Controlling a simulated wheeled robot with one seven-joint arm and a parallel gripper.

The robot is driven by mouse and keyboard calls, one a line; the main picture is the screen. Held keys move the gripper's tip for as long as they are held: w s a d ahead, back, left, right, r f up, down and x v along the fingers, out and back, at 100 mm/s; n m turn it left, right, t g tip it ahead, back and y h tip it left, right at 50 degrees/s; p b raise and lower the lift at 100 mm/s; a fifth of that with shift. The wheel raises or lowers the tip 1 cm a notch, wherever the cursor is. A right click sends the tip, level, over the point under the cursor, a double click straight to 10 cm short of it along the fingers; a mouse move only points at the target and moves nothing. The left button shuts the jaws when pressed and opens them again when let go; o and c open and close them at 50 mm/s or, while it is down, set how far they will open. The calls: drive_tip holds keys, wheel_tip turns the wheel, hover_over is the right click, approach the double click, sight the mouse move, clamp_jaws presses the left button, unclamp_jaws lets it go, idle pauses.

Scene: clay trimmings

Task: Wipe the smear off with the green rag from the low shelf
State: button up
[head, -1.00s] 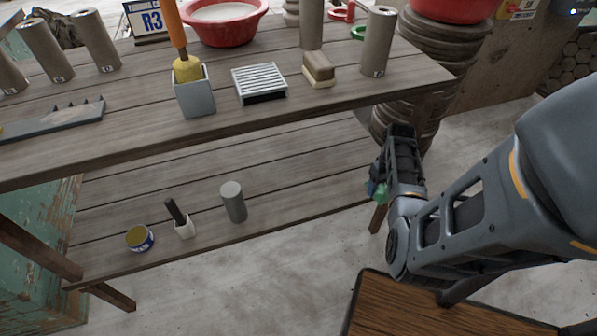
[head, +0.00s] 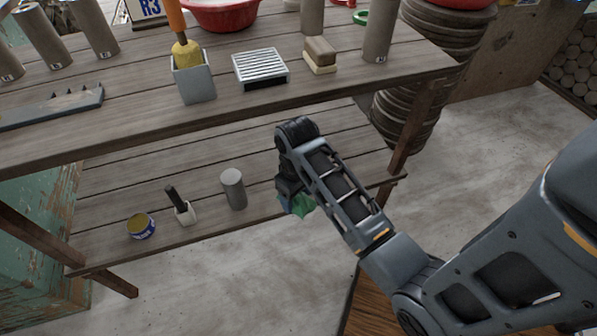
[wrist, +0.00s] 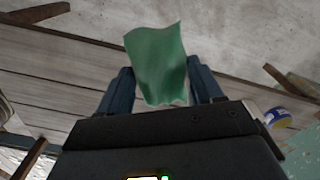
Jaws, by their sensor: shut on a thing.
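My gripper (wrist: 160,92) is shut on the green rag (wrist: 157,58), which stands out between the two fingers in the wrist view. In the head view the rag (head: 301,204) shows as a small green patch under the end of my arm. The gripper is in front of the low shelf (head: 140,190), near its right part and below the upper tabletop. My arm hides most of the gripper in the head view. I cannot make out a smear in these frames.
A grey cylinder (head: 233,188), a white pot with a dark handle (head: 183,212) and a blue tin (head: 141,226) stand on the low shelf. The upper table (head: 120,125) holds a grey box (head: 194,82), a slatted block (head: 260,67), a brush (head: 320,56) and several clay cylinders.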

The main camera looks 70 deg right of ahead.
drive_tip(key=w+a+r+n, duration=0.2)
drive_tip(key=w+a+r, duration=0.2)
drive_tip(key=w+a, duration=0.5)
drive_tip(key=w+a+r+n, duration=0.2)
drive_tip(key=w+a+r, duration=0.2)
drive_tip(key=w+a, duration=0.4)
drive_tip(key=a, duration=0.3)
drive_tip(key=shift+w+a+r+n, duration=0.3)
drive_tip(key=shift+w+r, duration=0.05)
